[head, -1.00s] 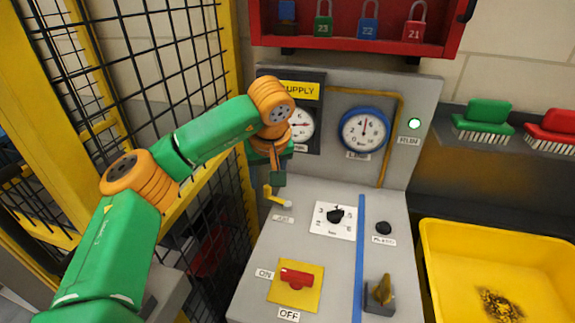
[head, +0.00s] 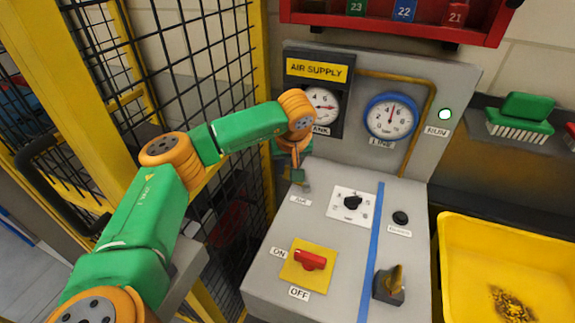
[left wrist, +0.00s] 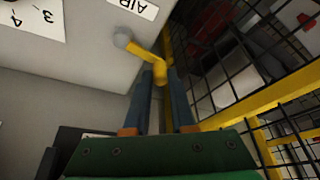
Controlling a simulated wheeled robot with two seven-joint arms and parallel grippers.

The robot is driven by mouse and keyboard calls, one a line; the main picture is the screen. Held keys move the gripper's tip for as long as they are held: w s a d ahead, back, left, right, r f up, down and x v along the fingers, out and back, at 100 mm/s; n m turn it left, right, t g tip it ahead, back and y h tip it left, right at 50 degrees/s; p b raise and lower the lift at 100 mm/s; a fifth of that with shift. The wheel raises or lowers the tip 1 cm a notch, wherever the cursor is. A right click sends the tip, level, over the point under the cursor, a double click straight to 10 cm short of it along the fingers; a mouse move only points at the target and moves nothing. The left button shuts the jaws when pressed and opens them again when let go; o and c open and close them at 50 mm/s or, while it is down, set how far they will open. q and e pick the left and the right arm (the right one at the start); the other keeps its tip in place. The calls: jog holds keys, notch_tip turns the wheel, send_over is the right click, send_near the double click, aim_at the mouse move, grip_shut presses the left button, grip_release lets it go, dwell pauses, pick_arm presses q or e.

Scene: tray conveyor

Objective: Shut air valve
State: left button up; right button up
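The air valve's yellow lever (left wrist: 145,55) shows in the left wrist view, with a grey round pivot (left wrist: 122,37) on the panel by the AIR label. My left gripper (left wrist: 160,74) is at the lever's outer end. Its two blue-grey fingers are apart, one on each side of the yellow handle end; I cannot make out firm contact. My right gripper is not in view.
The panel holds a red ON/OFF switch (head: 311,261), a black dial (head: 352,202), a black button (head: 400,218) and two gauges, the line one (head: 391,117) blue-rimmed. The RUN lamp (head: 445,114) is lit. A wire fence (head: 185,70) stands left, a yellow bin (head: 500,250) right.

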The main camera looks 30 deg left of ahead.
pick_arm(q)
grip_shut()
jog(key=shift+s+d+r+n+g+p, duration=0.1)
jog(key=shift+s+n+g+p, duration=0.25)
jog(key=shift+n, duration=0.45)
jog(key=shift+s+n+y, duration=0.2)
jog(key=shift+n+y, duration=0.1)
jog(key=shift+n, duration=0.3)
jog(key=o, duration=0.7)
grip_release()
notch_tip(320, 180, up, 6)
jog(key=b, duration=0.2)
send_over(290, 193)
jog(key=shift+d+r, duration=0.1)
jog(key=shift+r, duration=0.1)
